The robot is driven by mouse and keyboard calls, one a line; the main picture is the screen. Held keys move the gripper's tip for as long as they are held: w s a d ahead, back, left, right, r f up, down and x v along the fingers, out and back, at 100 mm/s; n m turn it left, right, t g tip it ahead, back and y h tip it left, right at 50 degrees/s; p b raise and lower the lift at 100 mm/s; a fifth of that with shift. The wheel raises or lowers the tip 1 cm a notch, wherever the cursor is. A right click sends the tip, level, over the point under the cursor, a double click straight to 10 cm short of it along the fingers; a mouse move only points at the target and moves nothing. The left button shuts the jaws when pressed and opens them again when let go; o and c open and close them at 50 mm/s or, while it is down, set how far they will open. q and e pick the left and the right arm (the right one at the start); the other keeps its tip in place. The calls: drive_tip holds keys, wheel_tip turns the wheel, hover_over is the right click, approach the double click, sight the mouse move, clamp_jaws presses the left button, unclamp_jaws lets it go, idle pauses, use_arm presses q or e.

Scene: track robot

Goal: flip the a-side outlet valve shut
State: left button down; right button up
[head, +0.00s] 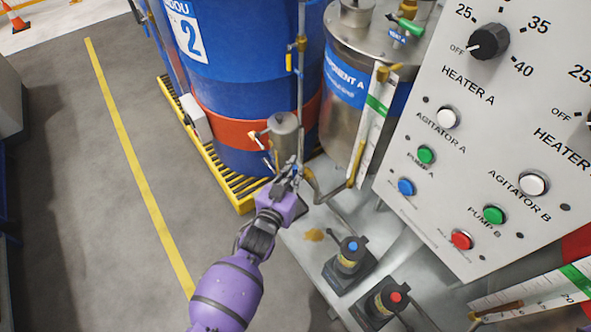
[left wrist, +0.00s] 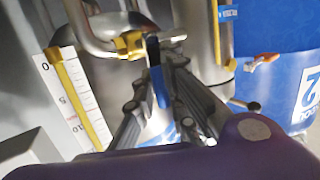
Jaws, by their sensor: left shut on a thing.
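My left gripper (head: 291,173) reaches in from below to the pipework at the foot of the steel component A tank (head: 340,125). In the left wrist view its fingers (left wrist: 163,95) are shut on a narrow blue lever (left wrist: 157,84). The lever hangs beside a brass valve body (left wrist: 129,44) on a bent steel pipe (left wrist: 88,32). In the head view the gripper largely hides the valve and lever. My right gripper is in neither view.
A control panel (head: 455,125) with knobs and buttons stands right of the tank. A blue drum (head: 235,90) stands on a yellow grating (head: 240,198) to the left. A steel cylinder (head: 285,135) is just above the gripper. Two pumps (head: 348,262) (head: 388,302) stand below right. Floor at left is clear.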

use_arm(q)
drive_tip(key=c, duration=1.8)
unclamp_jaws()
drive_tip(key=v, duration=1.2)
drive_tip(key=shift+f, duration=0.1)
